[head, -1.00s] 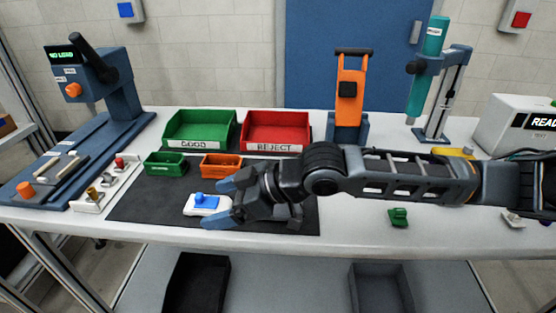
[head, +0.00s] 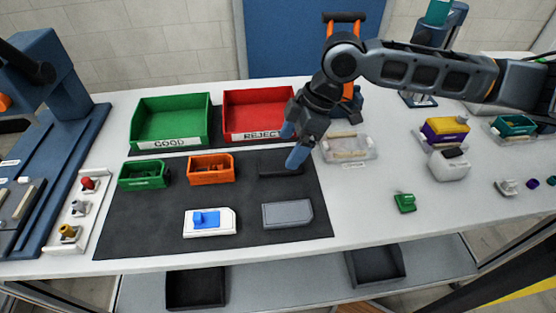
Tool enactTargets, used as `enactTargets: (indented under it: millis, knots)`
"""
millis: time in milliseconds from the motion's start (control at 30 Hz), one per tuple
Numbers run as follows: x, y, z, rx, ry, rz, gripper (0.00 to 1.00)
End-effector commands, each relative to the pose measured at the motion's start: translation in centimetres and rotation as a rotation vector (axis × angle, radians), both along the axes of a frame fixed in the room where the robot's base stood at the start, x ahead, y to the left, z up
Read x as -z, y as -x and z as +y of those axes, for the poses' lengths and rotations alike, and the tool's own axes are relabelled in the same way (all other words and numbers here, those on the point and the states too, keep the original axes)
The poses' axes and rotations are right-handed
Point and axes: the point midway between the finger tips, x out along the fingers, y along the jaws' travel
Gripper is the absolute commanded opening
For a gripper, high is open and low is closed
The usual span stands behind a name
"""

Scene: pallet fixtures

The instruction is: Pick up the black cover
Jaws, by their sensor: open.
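A black, low, flat piece, which looks like the black cover (head: 270,171), lies on the dark mat (head: 145,230), right of the small orange bin. It is hard to tell from the mat, and my gripper partly hides it. My gripper (head: 292,146) points down over its right end, with its fingers apart and nothing seen between them. I cannot tell whether the fingertips touch the black piece.
A grey block (head: 288,213) and a white base with a blue part (head: 209,222) lie on the mat. Small green (head: 145,175) and orange (head: 211,170) bins stand left. GOOD (head: 170,121) and REJECT (head: 257,114) bins stand behind. A clear tray (head: 348,148) is right.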

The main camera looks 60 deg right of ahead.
Motion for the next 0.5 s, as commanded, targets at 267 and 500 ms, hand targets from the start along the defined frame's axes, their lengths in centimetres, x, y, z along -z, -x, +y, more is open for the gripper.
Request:
enactTargets:
  millis: [267, 500]
  knots:
    - [2.7, -0.9, 0.8, 0.001, 0.000, 0.002, 0.87]
    - [4.8, -1.6, 1.3, 0.000, 0.000, -0.001, 0.87]
